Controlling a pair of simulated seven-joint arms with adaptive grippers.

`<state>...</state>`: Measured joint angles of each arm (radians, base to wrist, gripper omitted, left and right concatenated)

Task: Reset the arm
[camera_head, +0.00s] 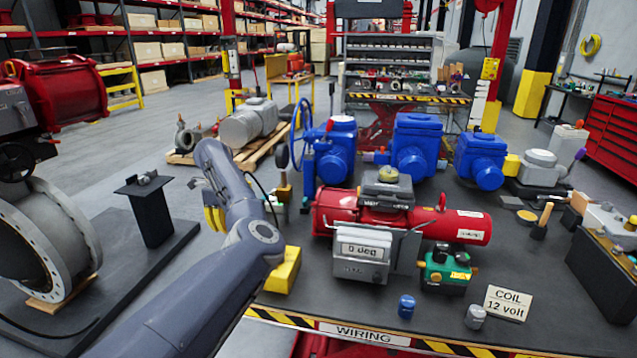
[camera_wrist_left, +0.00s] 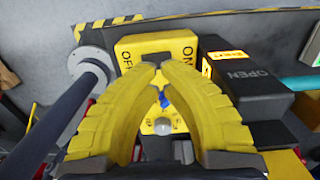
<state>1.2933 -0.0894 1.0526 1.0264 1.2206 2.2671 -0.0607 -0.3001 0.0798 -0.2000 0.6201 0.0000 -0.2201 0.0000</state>
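My left arm rises from the bottom of the head view, and its gripper (camera_head: 213,218) with yellow fingers is up in front of the bench, partly hidden by the arm. In the left wrist view the curved yellow fingers (camera_wrist_left: 158,69) bow outward and their tips come close together, with nothing clearly held. Beyond them is a yellow box (camera_wrist_left: 150,45) marked OFF and ON. A blue part (camera_wrist_left: 164,99) and a grey round knob (camera_wrist_left: 162,125) show between the fingers; contact cannot be told. My right gripper is in neither view.
A grey unit (camera_head: 362,255) reading "0 deg" sits before a red cylinder (camera_head: 460,226). A green box (camera_head: 446,268) and a "COIL 12 volt" sign (camera_head: 507,303) stand right of it. Blue actuators (camera_head: 415,148) line the back. A black box (camera_wrist_left: 245,80) marked OPEN flanks the yellow box.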

